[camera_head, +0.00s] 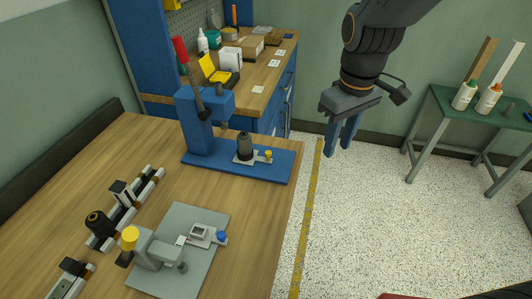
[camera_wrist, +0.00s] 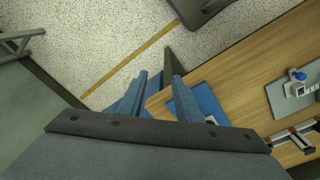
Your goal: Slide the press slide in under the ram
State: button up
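The blue arbor press (camera_head: 196,125) stands on the wooden bench, with a red-gripped lever (camera_head: 181,52) rising at the upper left. My gripper (camera_head: 341,149) is open and empty, above the floor to the right of the press. Its fingers also show in the wrist view (camera_wrist: 155,80).
A grey fixture plate (camera_head: 195,222) with a yellow-capped clamp (camera_head: 130,238) and a blue knob (camera_head: 221,237) lies in front. Dark rail pieces (camera_head: 100,230) lie to its left. A cluttered workbench stands behind; a green table (camera_head: 449,102) holds bottles at right. The floor between is clear.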

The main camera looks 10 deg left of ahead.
aim_at(268, 152)
jog(key=a+n, duration=0.3)
jog(key=a, duration=0.2)
jog(key=w+a+n+b, duration=0.1)
jog(key=a+n, duration=0.1)
jog(key=a, duration=0.3)
jog(key=a+r+n+b, duration=0.1)
jog(key=a+n, duration=0.2)
jog(key=a, duration=0.3)
jog(key=shift+w+a+r+n+g, duration=0.1)
jog(key=shift+w+n+g, duration=0.2)
jog(key=shift+g, duration=0.1)
jog(key=shift+a, duration=0.2)
notch_tip(268, 152, down, 8)
jog(key=shift+r+p, duration=0.2)
jog(key=shift+p, duration=0.25)
jog(key=shift+d, duration=0.1)
grip_shut()
